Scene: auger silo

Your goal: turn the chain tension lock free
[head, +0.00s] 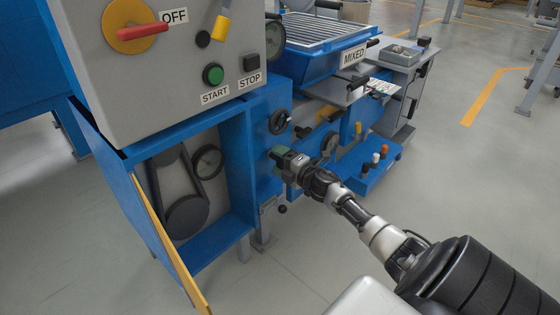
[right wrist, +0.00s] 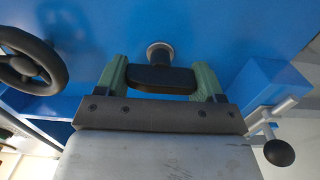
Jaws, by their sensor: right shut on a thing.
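A black bar-shaped knob (right wrist: 160,79) sits on a short grey shaft on the blue machine panel; it looks like the chain tension lock, though no label on it shows. My right gripper (head: 280,155) reaches the blue side panel below the small handwheel in the head view. In the right wrist view, its green fingers (right wrist: 160,73) are at the two ends of the knob, shut on it. The knob lies about level in that view. In the head view the gripper hides the knob. My left gripper is not in view.
A black handwheel (head: 280,122) is close above my right gripper. A lever with a black ball (right wrist: 279,152) sticks out below it. At the left, a hinged door (head: 150,215) stands open beside a belt drive (head: 186,215).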

